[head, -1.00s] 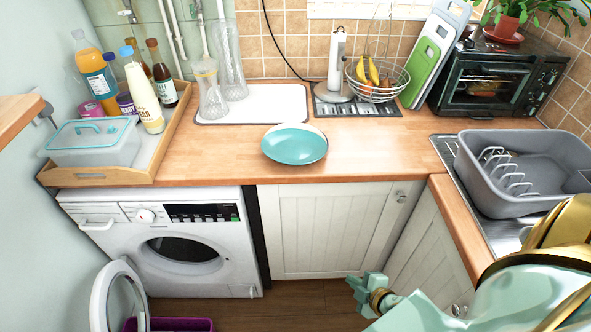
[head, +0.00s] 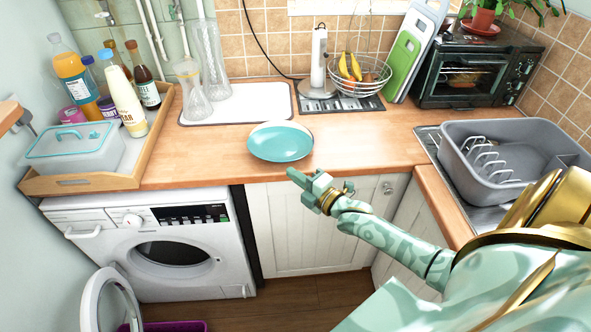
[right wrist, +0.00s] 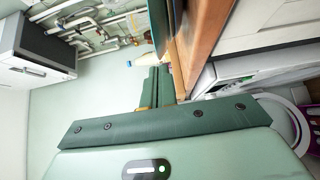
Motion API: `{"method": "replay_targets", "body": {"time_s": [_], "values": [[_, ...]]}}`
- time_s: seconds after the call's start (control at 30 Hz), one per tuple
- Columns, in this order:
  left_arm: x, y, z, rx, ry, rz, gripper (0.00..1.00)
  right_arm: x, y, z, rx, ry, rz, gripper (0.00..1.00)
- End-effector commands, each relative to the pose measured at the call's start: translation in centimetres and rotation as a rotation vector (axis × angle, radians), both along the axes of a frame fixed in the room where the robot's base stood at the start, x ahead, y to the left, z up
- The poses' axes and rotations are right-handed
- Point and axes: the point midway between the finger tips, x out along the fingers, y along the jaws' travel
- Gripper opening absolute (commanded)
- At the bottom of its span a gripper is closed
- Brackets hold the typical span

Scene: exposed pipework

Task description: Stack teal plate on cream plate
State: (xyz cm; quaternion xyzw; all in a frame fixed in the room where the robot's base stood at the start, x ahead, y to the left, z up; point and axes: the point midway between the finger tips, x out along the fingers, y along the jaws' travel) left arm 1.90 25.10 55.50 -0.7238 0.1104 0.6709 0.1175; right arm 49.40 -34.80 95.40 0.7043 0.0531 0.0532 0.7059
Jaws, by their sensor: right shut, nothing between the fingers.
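The teal plate (head: 280,143) lies on the wooden counter near its front edge. A cream rim (head: 276,124) shows behind its far edge, so it rests on or overlaps the cream plate, which is mostly hidden. My right gripper (head: 291,174) is shut and empty, just in front of the counter edge and below the plates, apart from them. In the right wrist view its fingers (right wrist: 158,82) are together beside the counter edge. My left gripper is out of view.
A wooden tray (head: 75,184) with bottles and a lidded box stands at the left. A white mat (head: 240,115) with glass vases, a fruit basket (head: 362,78) and a toaster oven (head: 470,75) stand behind. A grey dish rack (head: 510,185) is at the right. Counter right of the plates is clear.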

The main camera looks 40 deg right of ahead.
Motion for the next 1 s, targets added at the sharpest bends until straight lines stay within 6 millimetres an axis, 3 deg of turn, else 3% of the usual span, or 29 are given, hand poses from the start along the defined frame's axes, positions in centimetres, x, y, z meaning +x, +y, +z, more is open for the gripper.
{"method": "replay_targets", "body": {"time_s": [0.2, 0.67, 0.9, 1.0], "values": [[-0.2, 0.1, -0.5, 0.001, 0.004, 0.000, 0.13, 1.8, -1.4, -0.1, 0.000, 0.000, 0.000, 0.00], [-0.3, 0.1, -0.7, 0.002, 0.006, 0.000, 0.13, 2.4, -1.9, -0.1, 0.000, 0.000, 0.000, 0.00], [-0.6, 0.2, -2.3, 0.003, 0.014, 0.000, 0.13, 5.2, -3.9, -0.3, -0.001, 0.001, -0.001, 0.00], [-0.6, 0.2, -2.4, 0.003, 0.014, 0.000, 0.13, 5.5, -4.2, -0.2, 0.001, 0.001, -0.001, 0.00]]}}
